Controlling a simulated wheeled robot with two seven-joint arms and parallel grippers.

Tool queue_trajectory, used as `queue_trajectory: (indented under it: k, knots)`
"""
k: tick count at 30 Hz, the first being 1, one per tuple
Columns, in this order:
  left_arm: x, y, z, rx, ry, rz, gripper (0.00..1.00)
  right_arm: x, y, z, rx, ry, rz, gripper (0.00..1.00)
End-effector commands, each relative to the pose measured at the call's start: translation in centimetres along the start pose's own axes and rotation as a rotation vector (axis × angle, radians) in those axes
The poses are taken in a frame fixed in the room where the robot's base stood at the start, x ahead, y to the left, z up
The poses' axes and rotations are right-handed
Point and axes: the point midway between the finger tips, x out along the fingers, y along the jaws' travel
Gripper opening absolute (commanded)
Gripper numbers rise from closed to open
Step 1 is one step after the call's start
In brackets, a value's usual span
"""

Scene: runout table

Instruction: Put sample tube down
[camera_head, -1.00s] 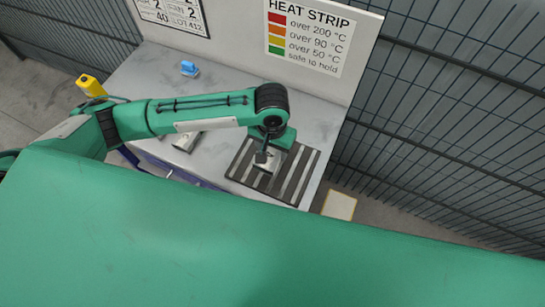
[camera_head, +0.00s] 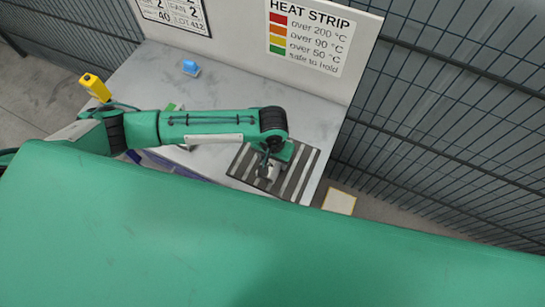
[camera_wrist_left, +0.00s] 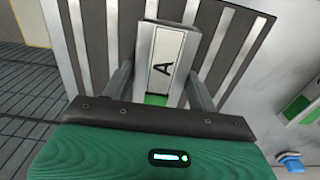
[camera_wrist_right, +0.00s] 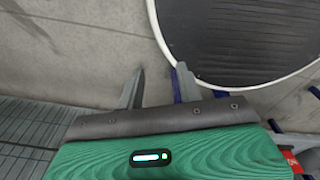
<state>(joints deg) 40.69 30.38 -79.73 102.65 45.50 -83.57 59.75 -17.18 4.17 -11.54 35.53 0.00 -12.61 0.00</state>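The sample tube (camera_wrist_left: 164,60) is a silver square-section piece with a white label marked A and a green patch. It lies between the fingertips of my left gripper (camera_wrist_left: 162,72), which look closed against its sides. In the head view my left gripper (camera_head: 268,168) is low over a dark pad with light stripes (camera_head: 300,175). The tube is mostly hidden there by the gripper, and I cannot tell whether it touches the pad. My right gripper (camera_wrist_right: 160,72) is open and empty, away from the table.
Another silver piece with a green patch (camera_wrist_left: 297,107) lies beside the pad. A small blue object (camera_head: 190,67) stands on the grey table (camera_head: 225,85). A heat strip sign (camera_head: 308,40) is on the back panel. Wire fence (camera_head: 440,110) runs along the right.

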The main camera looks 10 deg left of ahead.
Motion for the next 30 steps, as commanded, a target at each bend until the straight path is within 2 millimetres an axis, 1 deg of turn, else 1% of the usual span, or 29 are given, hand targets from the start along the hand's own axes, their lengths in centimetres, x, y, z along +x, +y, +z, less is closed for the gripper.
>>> queue_trajectory:
  k: [1,2,11,14,17,24,27,30]
  knots:
    - [0.0,0.0,0.0,0.000,0.000,0.000,0.70,0.0,0.0,0.0,0.000,0.000,0.000,0.36]
    - [0.0,0.0,0.0,0.000,0.000,0.000,0.76,0.0,0.0,0.0,0.000,0.000,0.000,0.36]
    - [-0.1,0.0,0.0,0.000,0.000,0.000,0.76,0.0,0.5,0.1,-0.002,-0.001,0.005,0.36]
    - [-0.7,0.0,0.0,0.000,0.001,0.001,0.76,0.3,0.7,0.2,-0.003,-0.002,0.007,0.36]
    - [-2.1,0.0,-0.1,0.001,0.003,0.001,0.76,0.8,0.9,0.3,-0.002,-0.002,0.009,0.36]
    - [-7.3,0.1,-0.1,0.001,0.005,0.002,0.76,2.2,1.0,0.4,-0.002,-0.003,0.011,0.36]
    - [-9.2,0.1,-0.1,0.002,0.003,0.002,0.76,2.6,1.0,0.5,-0.002,-0.002,0.011,0.36]
    - [-10.8,0.1,-0.1,0.000,0.002,0.002,0.76,2.9,0.9,0.5,-0.002,-0.002,0.010,0.36]
